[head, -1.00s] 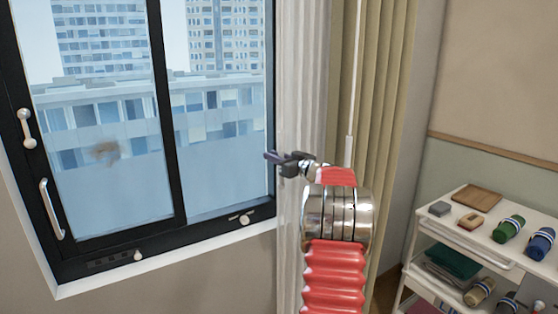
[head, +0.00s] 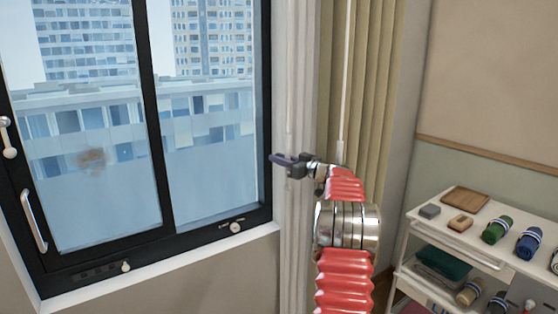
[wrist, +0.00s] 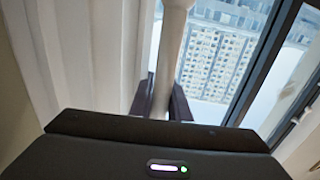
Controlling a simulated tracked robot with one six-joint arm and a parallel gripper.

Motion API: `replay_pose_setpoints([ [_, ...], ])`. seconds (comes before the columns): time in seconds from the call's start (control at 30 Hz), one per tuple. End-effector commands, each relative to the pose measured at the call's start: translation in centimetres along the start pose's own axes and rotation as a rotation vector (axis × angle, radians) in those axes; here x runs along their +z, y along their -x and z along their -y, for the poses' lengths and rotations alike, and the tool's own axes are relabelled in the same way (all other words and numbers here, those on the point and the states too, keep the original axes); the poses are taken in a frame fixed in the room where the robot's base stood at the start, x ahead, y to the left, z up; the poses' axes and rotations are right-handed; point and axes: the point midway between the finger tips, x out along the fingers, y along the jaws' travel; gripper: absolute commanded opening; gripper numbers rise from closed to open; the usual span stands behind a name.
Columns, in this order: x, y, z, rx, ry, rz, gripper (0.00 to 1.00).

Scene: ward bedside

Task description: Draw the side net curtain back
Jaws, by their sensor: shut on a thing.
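The white net curtain (head: 298,70) hangs in a narrow bunch at the right edge of the window. It shows in the wrist view as pale folds (wrist: 100,50) at left. My gripper (head: 284,160) is in front of the net curtain. In the wrist view, its dark fingers (wrist: 165,98) stand on either side of a pale upright rod (wrist: 174,45) and are shut on it. The rod hangs beside the net's folds. Its lower end is hidden behind the gripper body.
A tan curtain (head: 372,90) hangs right of the net, with a thin white wand (head: 344,80) before it. The window (head: 100,190) has handles on its dark frame. A white trolley (head: 455,245) with rolled items and boxes stands at right.

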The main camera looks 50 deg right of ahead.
Motion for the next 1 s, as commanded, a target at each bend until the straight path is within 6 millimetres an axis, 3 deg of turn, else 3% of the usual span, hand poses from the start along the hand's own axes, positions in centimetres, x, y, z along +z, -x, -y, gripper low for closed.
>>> replay_pose_setpoints([
  [0.03,-0.7,0.1,-0.4,0.014,0.005,-0.009,0.17],
  [0.3,-0.4,0.1,-0.3,0.009,0.003,-0.005,0.35],
  [0.67,-0.7,0.0,-0.1,0.005,0.003,-0.003,0.35],
  [1.0,-5.3,-0.1,-0.1,0.006,0.007,-0.005,0.35],
])
